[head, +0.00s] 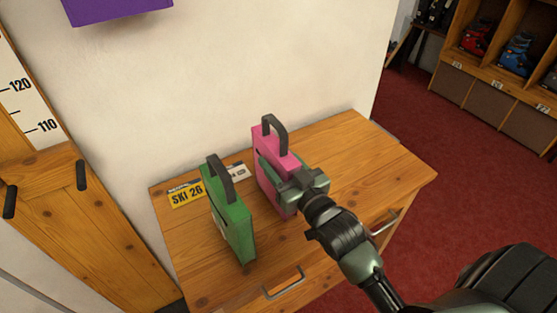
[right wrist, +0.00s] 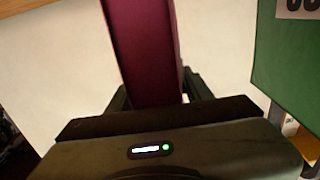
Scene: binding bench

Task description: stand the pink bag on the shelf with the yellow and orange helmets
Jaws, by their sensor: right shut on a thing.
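The pink bag (head: 268,150) with a dark handle is upright at the wooden cabinet top, near the wall. I cannot tell whether its base touches the wood. My right gripper (head: 290,178) is shut on the pink bag from the front right and hides part of it. In the right wrist view, the bag (right wrist: 146,45) looks dark magenta and sits between the fingers of my right gripper (right wrist: 155,92). My left gripper is not in view. No shelf with yellow or orange helmets shows in these frames.
A green bag (head: 235,228) stands on the cabinet top (head: 375,165) just left of the pink one; it also shows in the right wrist view (right wrist: 285,65). A yellow ski sign (head: 187,195) lies behind it. Boot cubbies (head: 490,75) stand far right, across open red carpet (head: 450,160).

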